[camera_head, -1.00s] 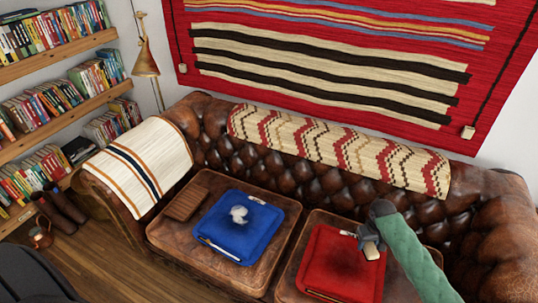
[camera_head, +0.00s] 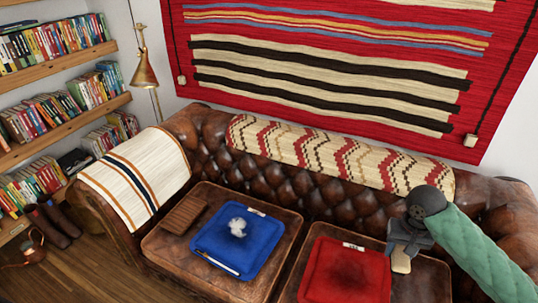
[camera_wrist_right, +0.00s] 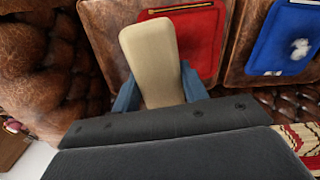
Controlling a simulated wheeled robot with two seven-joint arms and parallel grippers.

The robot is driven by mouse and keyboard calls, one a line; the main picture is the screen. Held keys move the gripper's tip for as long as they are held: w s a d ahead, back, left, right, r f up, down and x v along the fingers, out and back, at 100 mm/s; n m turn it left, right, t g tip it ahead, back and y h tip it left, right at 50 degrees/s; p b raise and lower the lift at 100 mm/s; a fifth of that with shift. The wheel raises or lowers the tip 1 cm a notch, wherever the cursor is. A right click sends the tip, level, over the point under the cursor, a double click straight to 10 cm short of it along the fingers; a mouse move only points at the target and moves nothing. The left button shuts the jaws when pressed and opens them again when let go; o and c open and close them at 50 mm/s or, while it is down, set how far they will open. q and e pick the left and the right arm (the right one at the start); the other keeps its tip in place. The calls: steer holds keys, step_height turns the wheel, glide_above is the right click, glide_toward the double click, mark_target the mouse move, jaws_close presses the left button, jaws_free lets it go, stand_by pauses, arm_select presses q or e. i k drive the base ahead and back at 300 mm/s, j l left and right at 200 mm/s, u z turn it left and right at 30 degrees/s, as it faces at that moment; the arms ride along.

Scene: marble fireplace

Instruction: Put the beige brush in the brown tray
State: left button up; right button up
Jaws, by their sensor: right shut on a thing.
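The beige brush (camera_head: 401,263) is a flat, pale block held in my right gripper (camera_head: 401,248), to the right of the red tray. In the right wrist view the brush (camera_wrist_right: 150,55) sticks out between two blue-grey fingers, shut on it. A flat brown slatted piece (camera_head: 184,216) lies on the left sofa cushion, beside the blue tray. It may be the brown tray, but I cannot tell at this size. My left gripper is out of view.
A blue tray (camera_head: 262,227) with a white fluffy thing (camera_head: 237,227) lies on the left cushion. A red tray (camera_head: 345,275) lies on the right cushion. The tufted sofa back (camera_head: 300,185) rises behind. Bookshelves (camera_head: 65,120) stand at the left.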

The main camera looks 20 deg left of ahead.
mark_target(184, 214)
steer(key=j+u, duration=0.1)
steer(key=u, duration=0.3)
steer(key=i+u, duration=0.1)
steer(key=u, duration=0.25)
steer(key=i+u, duration=0.1)
steer(key=u, duration=0.3)
steer(key=j+u, duration=0.1)
steer(key=u, duration=0.25)
steer(key=i+l, duration=0.05)
